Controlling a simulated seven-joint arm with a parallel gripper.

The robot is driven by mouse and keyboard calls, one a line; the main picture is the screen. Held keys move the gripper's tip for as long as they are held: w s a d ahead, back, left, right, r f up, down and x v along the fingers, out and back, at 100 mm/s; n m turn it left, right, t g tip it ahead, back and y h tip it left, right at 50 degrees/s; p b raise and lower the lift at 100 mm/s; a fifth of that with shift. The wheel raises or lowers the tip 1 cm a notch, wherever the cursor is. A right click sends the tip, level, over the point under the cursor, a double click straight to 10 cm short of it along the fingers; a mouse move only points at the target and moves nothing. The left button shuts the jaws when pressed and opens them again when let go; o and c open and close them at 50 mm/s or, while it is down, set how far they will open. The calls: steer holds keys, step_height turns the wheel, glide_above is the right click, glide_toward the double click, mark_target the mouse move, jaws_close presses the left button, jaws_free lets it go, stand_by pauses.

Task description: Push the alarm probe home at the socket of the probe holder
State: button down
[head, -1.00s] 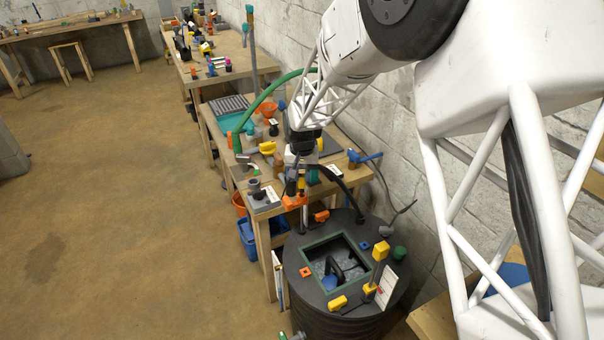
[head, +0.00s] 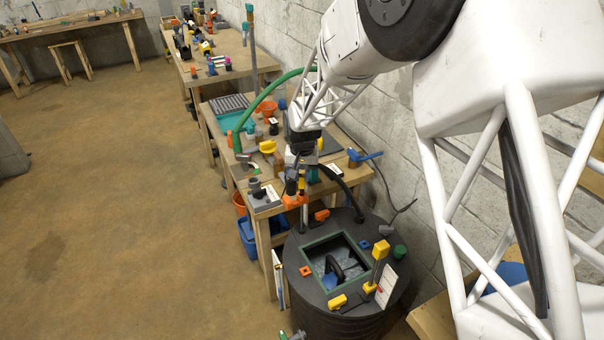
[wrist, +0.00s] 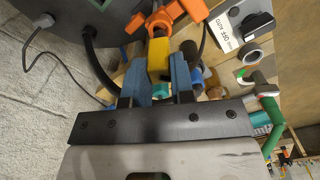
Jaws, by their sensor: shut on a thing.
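My gripper (head: 301,172) is above the near end of the bench, pointing down beside the round black tank. In the wrist view its two blue fingers (wrist: 160,82) are shut on a yellow body, which I take for the alarm probe (wrist: 158,58). The probe also shows in the head view (head: 302,183). An orange clamp-like part with knobs, apparently the probe holder (wrist: 162,20), is at the probe's far end; it also shows in the head view (head: 294,201). The socket is hidden, so I cannot tell how deep the probe sits.
The black tank (head: 380,295) has a green-framed opening (head: 308,268), with yellow, orange and blue parts on its lid. A black hose (head: 343,185) runs close to the right. A grey fitting with a label (head: 264,198) stands left on the bench. The block wall is to the right.

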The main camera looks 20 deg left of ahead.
steer(key=shift+f, duration=1.35)
steer(key=c, duration=0.9)
jaws_free()
steer(key=shift+r, duration=0.15)
steer(key=shift+r, duration=3.8)
